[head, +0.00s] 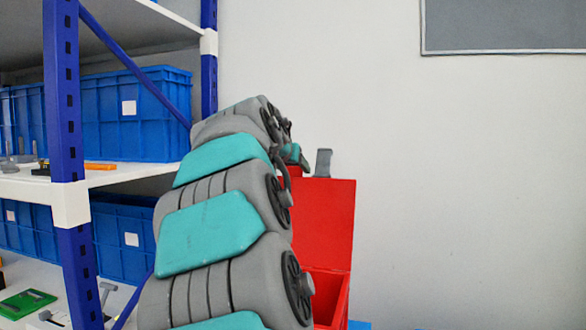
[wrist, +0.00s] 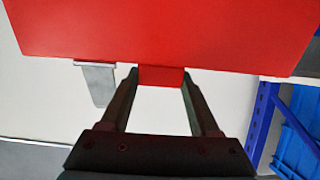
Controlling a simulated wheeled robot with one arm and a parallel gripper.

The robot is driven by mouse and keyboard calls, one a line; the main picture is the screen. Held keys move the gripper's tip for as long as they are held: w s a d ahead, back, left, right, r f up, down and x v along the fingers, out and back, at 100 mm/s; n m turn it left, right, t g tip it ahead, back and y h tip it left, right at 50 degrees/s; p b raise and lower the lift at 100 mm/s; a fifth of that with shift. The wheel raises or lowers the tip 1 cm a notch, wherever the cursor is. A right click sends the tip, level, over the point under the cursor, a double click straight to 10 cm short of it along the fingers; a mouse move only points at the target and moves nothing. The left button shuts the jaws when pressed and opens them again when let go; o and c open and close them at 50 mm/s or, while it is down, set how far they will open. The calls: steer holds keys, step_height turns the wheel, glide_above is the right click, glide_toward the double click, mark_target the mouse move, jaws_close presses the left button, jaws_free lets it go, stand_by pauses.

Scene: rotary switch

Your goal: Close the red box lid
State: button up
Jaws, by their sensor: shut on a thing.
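The red box (head: 327,292) stands behind my arm in the head view, partly hidden by it. Its red lid (head: 326,218) stands open, roughly upright above the box. The lid's red panel also fills the top of the wrist view (wrist: 160,30). A small red tab (wrist: 161,76) sticks out from the lid's edge. My gripper (wrist: 160,84) has its two dark fingers on either side of this tab, shut on it. A grey latch piece (head: 323,162) sits on the lid's top edge, beside the gripper. The gripper's fingers are hidden in the head view.
A blue-and-white shelf rack (head: 68,150) with blue crates (head: 135,115) stands at the left, close to my arm. A plain white wall (head: 460,180) is behind the box, with a grey panel (head: 505,25) high up. The space right of the box looks clear.

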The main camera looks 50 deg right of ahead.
jaws_close()
stand_by(0.3)
